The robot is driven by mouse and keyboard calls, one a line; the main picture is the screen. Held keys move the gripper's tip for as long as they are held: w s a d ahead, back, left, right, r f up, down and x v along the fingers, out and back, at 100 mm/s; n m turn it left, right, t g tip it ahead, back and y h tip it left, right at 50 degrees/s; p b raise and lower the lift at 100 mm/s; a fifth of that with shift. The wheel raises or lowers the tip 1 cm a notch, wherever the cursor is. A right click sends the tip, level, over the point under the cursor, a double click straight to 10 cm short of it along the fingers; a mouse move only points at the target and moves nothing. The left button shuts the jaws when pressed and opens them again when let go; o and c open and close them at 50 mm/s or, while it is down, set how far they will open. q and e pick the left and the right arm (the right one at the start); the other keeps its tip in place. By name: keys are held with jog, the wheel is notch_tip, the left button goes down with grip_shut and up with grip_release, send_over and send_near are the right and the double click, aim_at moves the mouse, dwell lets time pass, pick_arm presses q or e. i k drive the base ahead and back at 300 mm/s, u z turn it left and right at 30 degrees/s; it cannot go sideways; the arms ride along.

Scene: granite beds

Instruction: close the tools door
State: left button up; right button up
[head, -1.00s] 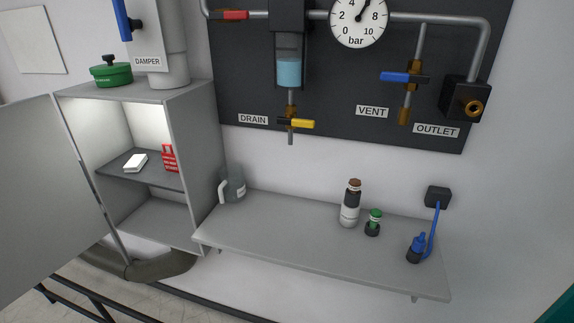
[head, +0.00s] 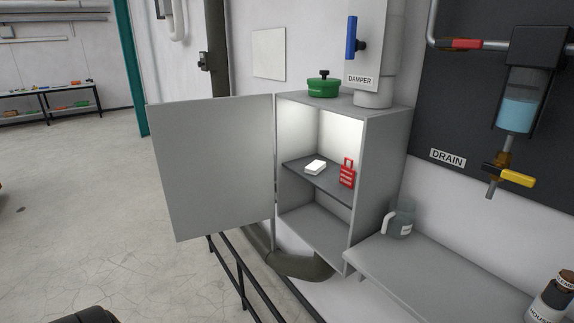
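The tools door (head: 213,168) is a flat grey panel, swung wide open to the left of the grey cabinet (head: 382,165). It hangs at the cabinet's left front edge, and no handle shows on the face in view. The cabinet's lit inside has a middle shelf (head: 318,183) with a small white block (head: 316,167) and a red lockout tag (head: 347,174) on it. The lower compartment looks empty. Neither gripper can be made out. A dark rounded shape at the bottom left edge cannot be identified.
A black railing (head: 241,277) and a thick dark pipe (head: 297,264) run below the door and cabinet. A green pot (head: 323,86) stands on the cabinet top. A grey shelf (head: 430,272) with a jug (head: 400,220) lies to the right. Open floor (head: 80,190) extends left.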

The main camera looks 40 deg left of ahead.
aim_at(214, 157)
jog(key=k, duration=0.5)
jog(key=u, duration=2.55)
jog(key=i, duration=4.4)
jog(key=z, duration=4.1)
